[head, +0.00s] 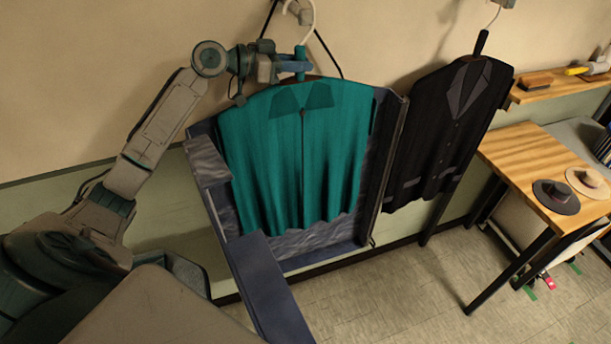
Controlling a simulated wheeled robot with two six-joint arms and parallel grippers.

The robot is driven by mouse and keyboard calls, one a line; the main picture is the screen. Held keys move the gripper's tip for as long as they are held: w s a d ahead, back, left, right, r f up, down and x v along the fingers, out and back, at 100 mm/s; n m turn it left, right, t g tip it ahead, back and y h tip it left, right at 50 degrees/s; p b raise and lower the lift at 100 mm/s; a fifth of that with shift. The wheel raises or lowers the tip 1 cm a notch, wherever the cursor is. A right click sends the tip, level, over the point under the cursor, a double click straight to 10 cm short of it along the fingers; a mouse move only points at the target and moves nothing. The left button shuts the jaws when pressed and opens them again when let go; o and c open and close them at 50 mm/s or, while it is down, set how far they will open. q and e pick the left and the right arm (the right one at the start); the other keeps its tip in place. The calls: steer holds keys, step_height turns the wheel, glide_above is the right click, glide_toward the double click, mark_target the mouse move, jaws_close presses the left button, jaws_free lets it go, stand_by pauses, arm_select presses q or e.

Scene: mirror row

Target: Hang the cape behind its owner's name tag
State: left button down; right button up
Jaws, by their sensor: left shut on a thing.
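The teal cape (295,160) hangs upright, with a collar and a front seam, in front of an open dark blue case (262,285). Its hanger has a teal neck (300,63) and a pale hook (309,22) near a wall fixture (299,10). I cannot tell whether the hook rests on that fixture. My left gripper (293,68) is shut on the hanger's neck just above the cape's collar. My right gripper is not in view. I cannot make out a readable name tag.
A black jacket (445,130) hangs on the wall to the right, close to the case. A wooden table (525,160) with a dark hat (556,196) and a pale hat (588,181) stands further right. A wooden shelf (560,88) holds a brush (536,80).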

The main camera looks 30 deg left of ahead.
arm_select(q)
steer(key=shift+f, duration=0.15)
stand_by(0.5)
steer(key=shift+f+b, duration=0.3)
steer(key=shift+b, duration=0.3)
steer(key=shift+s+a+f, duration=0.1)
steer(key=shift+s+a, duration=0.05)
steer(key=shift+s, duration=0.1)
steer(key=shift+f+b, duration=0.15)
steer(key=shift+b, duration=0.2)
steer(key=shift+r, duration=0.2)
